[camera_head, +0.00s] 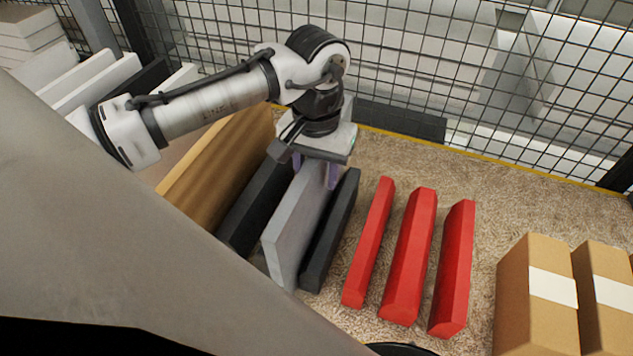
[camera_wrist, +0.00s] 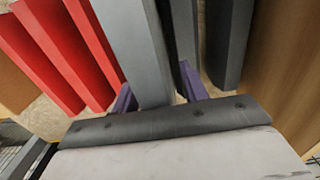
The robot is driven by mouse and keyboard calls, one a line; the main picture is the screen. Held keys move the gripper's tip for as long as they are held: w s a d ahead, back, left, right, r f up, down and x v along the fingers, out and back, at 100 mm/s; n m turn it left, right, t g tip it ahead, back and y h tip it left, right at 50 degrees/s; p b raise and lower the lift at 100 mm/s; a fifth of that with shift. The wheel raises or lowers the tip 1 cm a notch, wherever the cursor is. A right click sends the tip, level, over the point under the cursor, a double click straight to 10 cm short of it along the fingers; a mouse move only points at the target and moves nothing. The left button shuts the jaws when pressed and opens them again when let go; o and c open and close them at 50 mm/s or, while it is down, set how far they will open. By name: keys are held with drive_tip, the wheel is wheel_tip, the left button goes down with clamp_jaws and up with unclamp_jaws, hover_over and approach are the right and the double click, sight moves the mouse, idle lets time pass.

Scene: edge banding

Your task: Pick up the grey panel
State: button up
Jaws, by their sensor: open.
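The grey panel (camera_head: 293,228) stands on edge on the floor in the head view, between two black panels. My gripper (camera_head: 317,172) is over its far end, pointing down, with purple fingers. In the wrist view the grey panel (camera_wrist: 137,50) runs up from between the two purple fingers of my gripper (camera_wrist: 158,92). The fingers are open, one on each side of the panel. Whether either finger touches it cannot be told. The panel's far end is partly hidden by my gripper.
Black panels stand close on the right (camera_head: 330,232) and left (camera_head: 255,205) of the grey panel. Brown boards (camera_head: 222,165) stand further left. Several red blocks (camera_head: 410,258) stand to the right, then cardboard boxes (camera_head: 537,295). A wire mesh fence (camera_head: 430,70) is behind.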

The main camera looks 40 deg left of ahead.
drive_tip(key=shift+c, duration=0.2)
clamp_jaws()
drive_tip(key=shift+r, duration=0.1)
idle(1.0)
